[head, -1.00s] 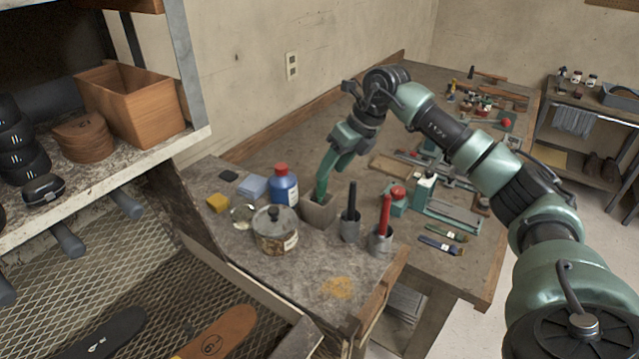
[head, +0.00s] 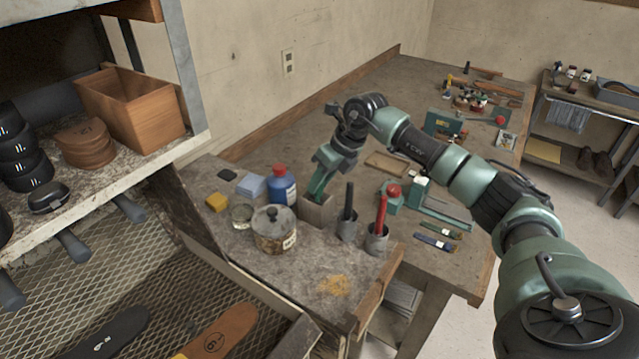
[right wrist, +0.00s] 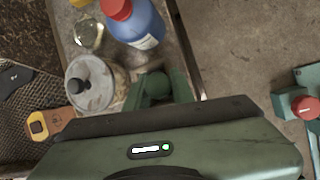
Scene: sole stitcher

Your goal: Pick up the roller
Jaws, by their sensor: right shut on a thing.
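A square grey-brown holder (head: 317,214) stands on the near side bench, right of a blue bottle. My right gripper (head: 317,188) is at the holder's top, its green fingers pointing down. The rest of the roller is hidden by the gripper and the holder. My left gripper is not in view.
The blue bottle with red cap (head: 282,186) is close left of the gripper. Cups with a black-handled tool (head: 348,202) and a red-handled tool (head: 381,217) are close right. A wooden box (head: 131,108) sits on the shelf.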

